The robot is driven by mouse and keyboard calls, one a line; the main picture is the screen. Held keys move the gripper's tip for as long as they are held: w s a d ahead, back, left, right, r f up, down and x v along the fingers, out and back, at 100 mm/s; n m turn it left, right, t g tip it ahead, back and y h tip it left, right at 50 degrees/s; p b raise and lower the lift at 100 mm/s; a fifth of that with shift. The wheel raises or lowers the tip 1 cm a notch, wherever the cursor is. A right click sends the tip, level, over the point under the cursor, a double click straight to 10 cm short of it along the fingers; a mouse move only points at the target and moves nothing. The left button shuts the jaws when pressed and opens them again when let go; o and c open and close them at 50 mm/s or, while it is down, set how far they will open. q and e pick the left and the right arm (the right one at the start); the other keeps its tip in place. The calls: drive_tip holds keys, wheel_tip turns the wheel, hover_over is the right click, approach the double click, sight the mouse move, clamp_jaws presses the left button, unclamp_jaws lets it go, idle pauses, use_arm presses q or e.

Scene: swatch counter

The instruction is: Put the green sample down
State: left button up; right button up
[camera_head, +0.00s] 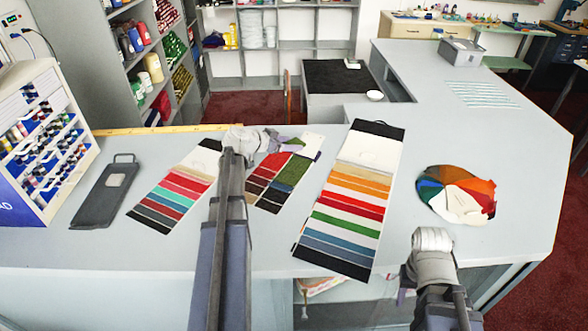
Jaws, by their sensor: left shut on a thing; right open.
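The green sample (291,171) is a narrow green strip with a pale upper end. It overlaps a card of red and dark swatches (262,177) left of the middle of the counter. My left gripper (290,144) is at the sample's upper end and is shut on it. Whether the sample touches the card below cannot be told. My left arm hides part of the counter and the card's left side. My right gripper (433,240) is open and empty near the counter's front edge, below the round colour fan.
A long striped swatch card (345,210) lies right of the sample, and another striped card (170,195) lies left. The colour fan (457,194) lies right.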

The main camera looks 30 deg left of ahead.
sight(290, 172)
use_arm(q)
drive_tip(key=shift+f+b, duration=4.95)
drive_tip(key=shift+f, duration=0.15)
drive_tip(key=shift+r, duration=0.15)
drive_tip(key=o, duration=1.3)
drive_tip(key=shift+r+p, duration=0.15)
drive_tip(key=shift+p, duration=0.15)
drive_tip(key=p+v, duration=0.5)
drive_tip(key=v, duration=0.6)
drive_tip(key=shift+s+a, duration=0.1)
drive_tip(key=shift+s, duration=0.35)
drive_tip(key=shift+r+p, duration=0.1)
drive_tip(key=shift+p, duration=0.2)
